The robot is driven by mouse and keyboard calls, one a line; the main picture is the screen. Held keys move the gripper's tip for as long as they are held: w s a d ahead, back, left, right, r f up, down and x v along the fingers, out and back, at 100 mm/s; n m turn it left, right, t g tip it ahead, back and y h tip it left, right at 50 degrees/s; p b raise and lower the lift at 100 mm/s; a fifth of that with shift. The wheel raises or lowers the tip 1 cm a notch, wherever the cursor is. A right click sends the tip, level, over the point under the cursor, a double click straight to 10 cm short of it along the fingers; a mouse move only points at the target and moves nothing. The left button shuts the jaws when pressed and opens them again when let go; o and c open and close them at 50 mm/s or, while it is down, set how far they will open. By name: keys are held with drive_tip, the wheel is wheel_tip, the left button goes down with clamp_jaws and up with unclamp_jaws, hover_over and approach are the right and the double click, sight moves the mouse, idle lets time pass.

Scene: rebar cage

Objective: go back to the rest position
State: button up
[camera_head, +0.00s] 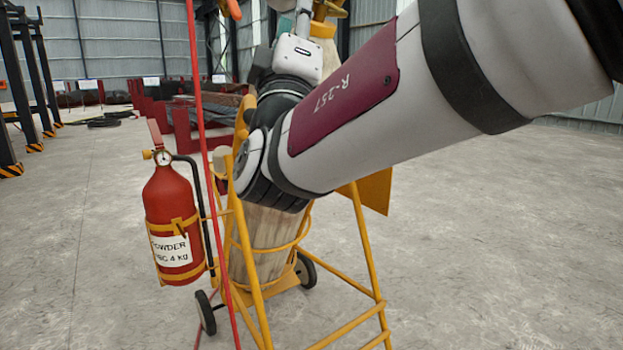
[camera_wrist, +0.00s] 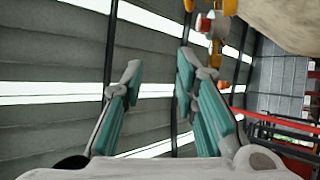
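My arm reaches from the upper right of the head view to the top middle, in front of a yellow trolley (camera_head: 360,232). Its white wrist part shows near the top, and its fingers cannot be made out there. In the wrist view my gripper (camera_wrist: 160,66) is open. Its two teal-padded fingers stand apart, with nothing between them but the corrugated wall behind. A tan rounded cylinder (camera_head: 262,226) stands in the trolley, partly hidden by my arm. A tan rounded surface (camera_wrist: 290,22) also fills the wrist view's upper right corner.
A red fire extinguisher (camera_head: 174,220) hangs on the trolley's left side. A yellow fitting with a red part (camera_wrist: 214,28) is near the right finger. Open concrete floor (camera_head: 500,240) lies to the right.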

drive_tip(key=d+f+m+g+h, duration=0.2)
drive_tip(key=d+m+g+h, duration=0.35)
drive_tip(key=d+h, duration=0.6)
drive_tip(key=s+d+f+m+g+h, duration=0.1)
drive_tip(key=s+d+f+m+g, duration=0.1)
drive_tip(key=s+d+f+g, duration=0.4)
drive_tip(key=s+d+f+m+g, duration=0.2)
drive_tip(key=s+d+g, duration=0.1)
drive_tip(key=d, duration=0.5)
drive_tip(key=s+d+f+m+g+h, duration=0.1)
drive_tip(key=s+d+f+m+g, duration=0.1)
drive_tip(key=s+d+f+g, duration=0.4)
drive_tip(key=s+d+f+g+y, duration=0.2)
drive_tip(key=s+f+g+y, duration=0.35)
drive_tip(key=s+f, duration=0.65)
drive_tip(key=s+a+f+y+p, duration=0.1)
drive_tip(key=s+a+f+y, duration=0.75)
drive_tip(key=a, duration=0.35)
wheel_tip(320, 180, up, 40)
drive_tip(key=t+y+p, duration=0.1)
drive_tip(key=t+p, duration=0.2)
drive_tip(key=p, duration=3.5)
drive_tip(key=shift+w+a+r+t, duration=0.15)
drive_tip(key=shift+w+r+t, duration=0.05)
drive_tip(key=shift+t, duration=0.1)
drive_tip(key=shift+w, duration=0.15)
